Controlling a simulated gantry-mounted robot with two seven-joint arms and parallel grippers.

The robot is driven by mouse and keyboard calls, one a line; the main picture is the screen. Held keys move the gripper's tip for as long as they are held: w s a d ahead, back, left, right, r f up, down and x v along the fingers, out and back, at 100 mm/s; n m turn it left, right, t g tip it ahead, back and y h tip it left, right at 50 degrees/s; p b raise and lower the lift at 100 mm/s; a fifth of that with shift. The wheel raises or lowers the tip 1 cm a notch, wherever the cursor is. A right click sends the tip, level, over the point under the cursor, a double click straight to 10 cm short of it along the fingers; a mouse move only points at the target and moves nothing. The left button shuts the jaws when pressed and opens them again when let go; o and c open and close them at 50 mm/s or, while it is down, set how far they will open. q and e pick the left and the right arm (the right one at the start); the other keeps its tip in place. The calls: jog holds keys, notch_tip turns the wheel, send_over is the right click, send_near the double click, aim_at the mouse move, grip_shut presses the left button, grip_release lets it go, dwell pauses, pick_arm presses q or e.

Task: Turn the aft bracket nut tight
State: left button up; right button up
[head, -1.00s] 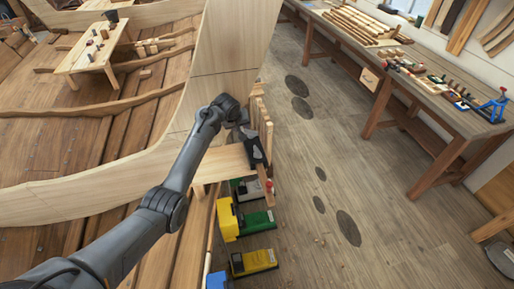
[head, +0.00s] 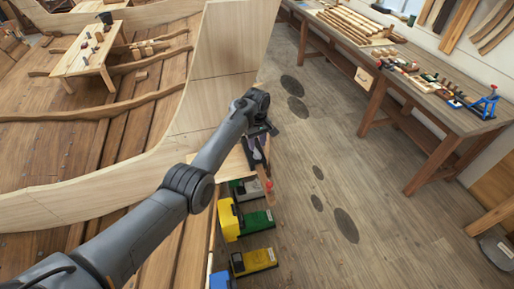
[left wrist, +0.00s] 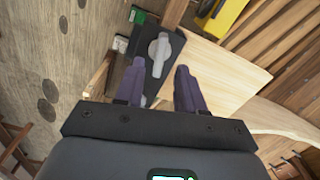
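A second grey end shows lower on the plate, partly behind a finger. My left gripper (left wrist: 158,82) has its two purple fingers spread apart with nothing held between them. The nut lies just beyond the fingertips, roughly in line with the gap. In the head view my left gripper (head: 262,133) is over the bracket by the hull's end and hides most of it. My right gripper is not in view.
Below the bracket stand a yellow box (head: 229,220), a green case (head: 257,222) and a yellow-and-black case (head: 254,261). The hull's tall end post (head: 226,70) rises beside my arm. A workbench (head: 430,100) with tools is at the right; the floor between is mostly clear.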

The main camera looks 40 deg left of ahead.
aim_at(257, 151)
pick_arm(q)
jog(key=shift+f, duration=1.9)
grip_shut()
